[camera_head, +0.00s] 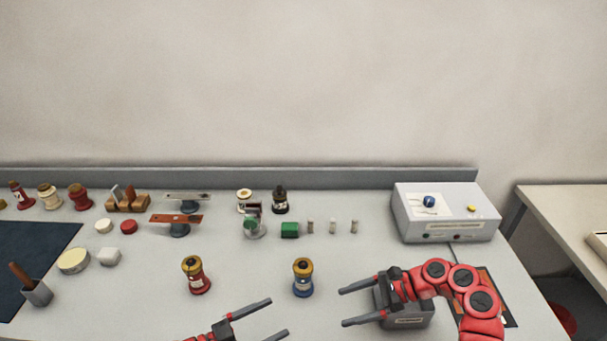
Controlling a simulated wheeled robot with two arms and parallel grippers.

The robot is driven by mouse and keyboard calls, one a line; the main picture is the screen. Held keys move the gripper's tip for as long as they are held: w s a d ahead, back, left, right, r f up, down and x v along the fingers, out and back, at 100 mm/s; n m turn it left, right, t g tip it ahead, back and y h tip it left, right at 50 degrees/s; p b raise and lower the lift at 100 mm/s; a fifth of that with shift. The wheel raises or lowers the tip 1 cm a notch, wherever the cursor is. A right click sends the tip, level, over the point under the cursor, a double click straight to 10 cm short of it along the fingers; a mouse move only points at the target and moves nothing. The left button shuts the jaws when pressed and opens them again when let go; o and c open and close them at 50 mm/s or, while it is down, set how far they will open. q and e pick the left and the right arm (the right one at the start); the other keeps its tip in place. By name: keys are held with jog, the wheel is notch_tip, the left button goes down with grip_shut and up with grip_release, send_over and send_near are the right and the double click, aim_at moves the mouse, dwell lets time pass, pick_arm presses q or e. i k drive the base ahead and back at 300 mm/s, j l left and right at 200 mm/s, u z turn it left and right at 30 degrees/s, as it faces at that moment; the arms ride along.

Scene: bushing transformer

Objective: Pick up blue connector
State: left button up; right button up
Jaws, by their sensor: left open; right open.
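The blue connector (302,283) stands upright near the front middle of the table, with a blue base and a brass-coloured top. A similar red connector (196,276) stands upright to its left. My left gripper (279,317) is open and empty, in front of the blue connector and a little to its left in the picture. My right gripper (344,307) is open and empty, to the right of the blue connector, with its fingers pointing left towards it. Neither gripper touches the connector.
A grey box (410,318) sits under my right gripper. A white instrument box (446,215) with a blue knob stands at the back right. Small parts, including a green block (290,230), line the back. A dark mat (35,255) and a grey cup (37,293) are at the left.

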aim_at(302, 287)
jog(key=k, duration=1.15)
